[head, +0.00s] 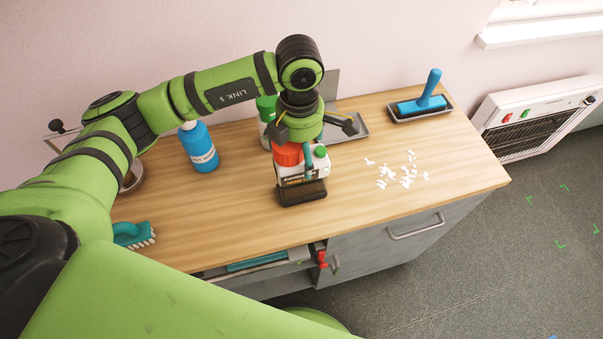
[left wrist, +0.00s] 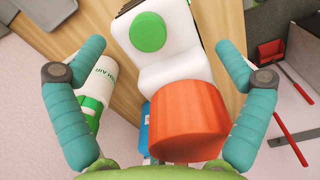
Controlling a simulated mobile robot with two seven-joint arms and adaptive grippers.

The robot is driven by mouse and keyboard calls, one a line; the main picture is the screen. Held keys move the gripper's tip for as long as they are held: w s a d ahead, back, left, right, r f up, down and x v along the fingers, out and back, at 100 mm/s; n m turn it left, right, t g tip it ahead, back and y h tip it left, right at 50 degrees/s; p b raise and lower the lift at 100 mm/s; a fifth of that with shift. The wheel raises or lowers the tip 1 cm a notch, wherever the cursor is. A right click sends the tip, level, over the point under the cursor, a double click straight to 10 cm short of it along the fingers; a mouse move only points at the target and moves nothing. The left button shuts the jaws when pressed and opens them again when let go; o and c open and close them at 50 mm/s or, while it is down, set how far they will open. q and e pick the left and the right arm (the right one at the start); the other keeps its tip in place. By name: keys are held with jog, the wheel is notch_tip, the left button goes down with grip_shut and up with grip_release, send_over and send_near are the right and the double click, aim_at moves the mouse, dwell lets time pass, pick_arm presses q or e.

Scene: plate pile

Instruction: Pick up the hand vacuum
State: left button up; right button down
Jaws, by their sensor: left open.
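The hand vacuum (head: 303,172) stands on the wooden counter below my left gripper. It has a white body, an orange-red cup, a green button and a dark base. In the left wrist view the hand vacuum (left wrist: 170,75) lies between the two teal fingers, with its orange part closest to the palm. My left gripper (left wrist: 160,50) is open, one finger on each side of it, with gaps showing on both sides. In the head view the left gripper (head: 308,152) reaches down over it, and the wrist hides part of its top. My right gripper is not in view.
A green-and-white can (head: 266,106) stands close behind the gripper. White bits (head: 400,177) are scattered right of the vacuum. A blue-handled tool (head: 424,98) sits on a tray at back right. The front right counter is clear.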

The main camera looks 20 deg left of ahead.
pick_arm(q)
jog(key=c, duration=1.5)
jog(key=shift+w, duration=0.1)
jog(key=shift+r, duration=0.15)
jog(key=shift+w+r+b, duration=0.1)
jog(key=shift+r+b, duration=1.1)
jog(key=shift+r, duration=0.75)
jog(key=w+d+r+b, duration=0.4)
jog(key=w+d+r, duration=0.3)
jog(key=d, duration=0.2)
jog(key=shift+b, duration=0.4)
jog(key=shift+w, duration=0.1)
